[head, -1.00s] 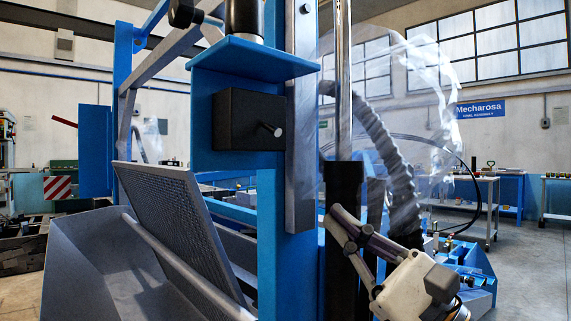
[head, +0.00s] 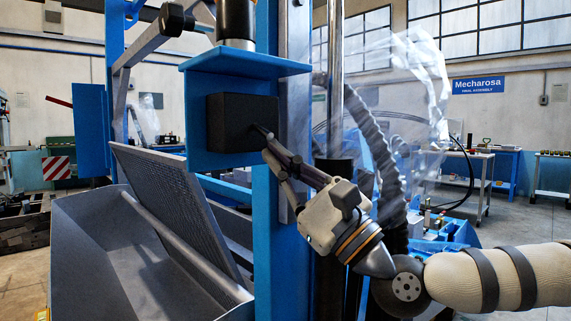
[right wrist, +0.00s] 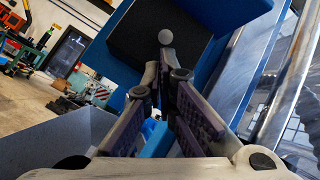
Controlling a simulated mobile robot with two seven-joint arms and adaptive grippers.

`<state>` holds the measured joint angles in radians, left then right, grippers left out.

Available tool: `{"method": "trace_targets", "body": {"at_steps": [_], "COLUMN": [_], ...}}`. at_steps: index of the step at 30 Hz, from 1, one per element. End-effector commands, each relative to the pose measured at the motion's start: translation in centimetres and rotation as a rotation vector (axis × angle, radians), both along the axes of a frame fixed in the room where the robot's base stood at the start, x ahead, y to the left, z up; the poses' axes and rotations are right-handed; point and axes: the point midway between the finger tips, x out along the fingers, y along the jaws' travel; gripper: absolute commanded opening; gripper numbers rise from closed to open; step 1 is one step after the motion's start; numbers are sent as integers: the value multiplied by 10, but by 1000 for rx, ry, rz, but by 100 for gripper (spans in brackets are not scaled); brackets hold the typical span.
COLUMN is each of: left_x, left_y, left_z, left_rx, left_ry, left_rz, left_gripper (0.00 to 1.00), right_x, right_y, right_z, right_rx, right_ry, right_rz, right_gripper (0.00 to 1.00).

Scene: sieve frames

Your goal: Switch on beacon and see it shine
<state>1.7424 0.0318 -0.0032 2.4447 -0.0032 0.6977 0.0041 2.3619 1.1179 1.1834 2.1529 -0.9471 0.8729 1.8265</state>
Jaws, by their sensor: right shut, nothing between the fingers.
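A black switch box (head: 240,124) is fixed to the blue bracket on the post; it also shows in the right wrist view (right wrist: 140,35). Its small lever shows a pale round end (right wrist: 166,37) in the right wrist view. A dark cylinder (head: 236,18) stands on the shelf above, cut off by the top edge; I cannot tell if it is the beacon, and no glow shows. My right gripper (head: 268,142) is shut and empty, fingertips at the box front by the lever. I cannot tell if they touch it. My left gripper is not in view.
The blue post (head: 268,235) stands just left of my right arm. A grey trough (head: 95,235) with a tilted perforated screen (head: 175,200) lies left. A corrugated hose (head: 372,140) and clear plastic sheeting (head: 420,70) are behind the gripper. Open floor lies at far right.

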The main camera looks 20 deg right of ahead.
Motion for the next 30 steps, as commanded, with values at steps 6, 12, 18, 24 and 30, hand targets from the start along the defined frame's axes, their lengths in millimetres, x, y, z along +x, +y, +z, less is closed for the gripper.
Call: {"method": "trace_targets", "body": {"at_steps": [6,12,18,24,30], "left_x": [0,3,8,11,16], "left_y": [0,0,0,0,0], "left_z": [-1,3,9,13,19], "left_rx": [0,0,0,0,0], "left_ry": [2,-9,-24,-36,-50], "left_rz": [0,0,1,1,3], "left_gripper": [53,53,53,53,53], "right_x": [0,-1,-2,-3,-3], "right_y": [0,-1,-2,-2,-3], "right_z": [-2,2,3,4,7], "right_rx": [0,-5,-19,-31,-42], "right_ry": [2,16,54,83,118], "right_rz": [0,-1,-1,-1,-1], "right_gripper": [0,0,0,0,0]}}
